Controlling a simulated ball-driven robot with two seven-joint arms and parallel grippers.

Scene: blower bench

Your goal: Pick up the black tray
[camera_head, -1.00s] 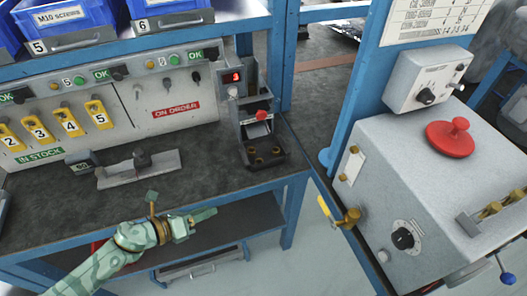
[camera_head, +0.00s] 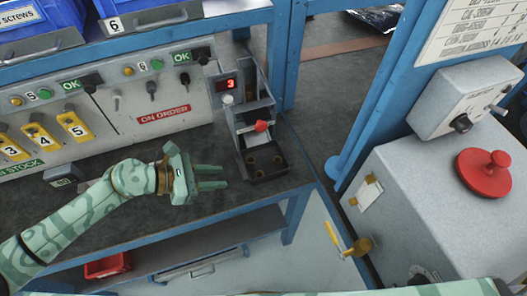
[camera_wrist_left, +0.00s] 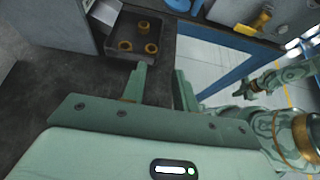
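The black tray (camera_head: 284,170) sits at the foot of the grey dispenser near the right end of the bench, with several brass rings in it. It also shows at the top of the left wrist view (camera_wrist_left: 136,36). My left gripper (camera_head: 226,177) is just left of the tray, its two fingers apart, empty and pointing toward it without visible contact. The fingers also show in the left wrist view (camera_wrist_left: 162,80). My right gripper (camera_wrist_left: 243,90) is small at the right of the left wrist view, and its opening is unclear.
The grey dispenser (camera_head: 229,98) with a red "3" display and a red knob (camera_head: 262,126) rises behind the tray. A blue post (camera_head: 366,110) and a grey machine (camera_head: 420,200) with a yellow-handled valve (camera_head: 350,243) stand at right. A red bin (camera_head: 107,266) is below.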

